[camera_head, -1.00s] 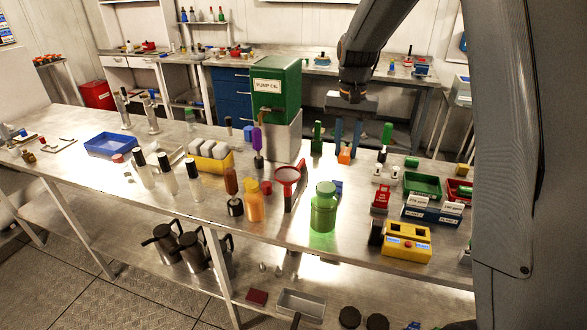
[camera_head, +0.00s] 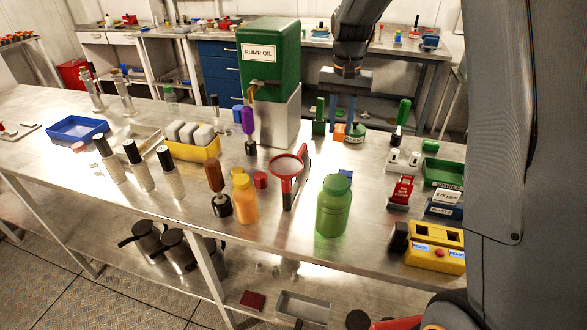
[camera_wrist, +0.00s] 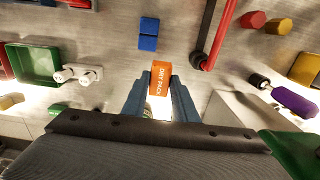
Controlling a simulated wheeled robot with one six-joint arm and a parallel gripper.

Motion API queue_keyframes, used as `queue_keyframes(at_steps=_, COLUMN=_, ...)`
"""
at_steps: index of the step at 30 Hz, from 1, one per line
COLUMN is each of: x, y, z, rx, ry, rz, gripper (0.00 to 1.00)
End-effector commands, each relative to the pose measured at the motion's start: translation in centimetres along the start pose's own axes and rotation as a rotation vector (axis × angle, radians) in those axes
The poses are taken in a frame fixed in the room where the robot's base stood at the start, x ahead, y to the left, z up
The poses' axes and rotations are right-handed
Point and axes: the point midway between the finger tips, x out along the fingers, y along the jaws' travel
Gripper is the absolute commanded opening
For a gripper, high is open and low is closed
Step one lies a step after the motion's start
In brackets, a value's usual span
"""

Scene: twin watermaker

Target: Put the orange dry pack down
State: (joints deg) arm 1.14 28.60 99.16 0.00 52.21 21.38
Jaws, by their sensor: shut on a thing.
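The orange dry pack (camera_head: 339,131) is a small block with white lettering. My gripper (camera_head: 343,122) points down with its two blue-grey fingers shut on it, at the far side of the steel bench, right of the green pump oil box. In the wrist view the pack (camera_wrist: 159,78) sits between the fingertips (camera_wrist: 160,95), with its lettered face showing. I cannot tell whether its underside touches the bench top (camera_head: 375,185).
The green pump oil box (camera_head: 270,65) stands left of my gripper. A blue block (camera_wrist: 149,34), a red funnel (camera_head: 287,168) and a green jar (camera_head: 333,205) are nearer. A white two-knob fixture (camera_head: 403,159) and a green tray (camera_head: 443,172) lie right. Bare bench lies between.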

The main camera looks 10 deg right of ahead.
Motion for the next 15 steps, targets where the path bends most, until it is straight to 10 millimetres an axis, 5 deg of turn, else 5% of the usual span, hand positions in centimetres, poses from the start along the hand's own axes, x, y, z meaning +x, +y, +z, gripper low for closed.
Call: queue_keyframes(at_steps=15, x=6.6, y=-0.2, z=-0.4, rx=0.0, ry=-0.003, rz=0.001, gripper=0.04)
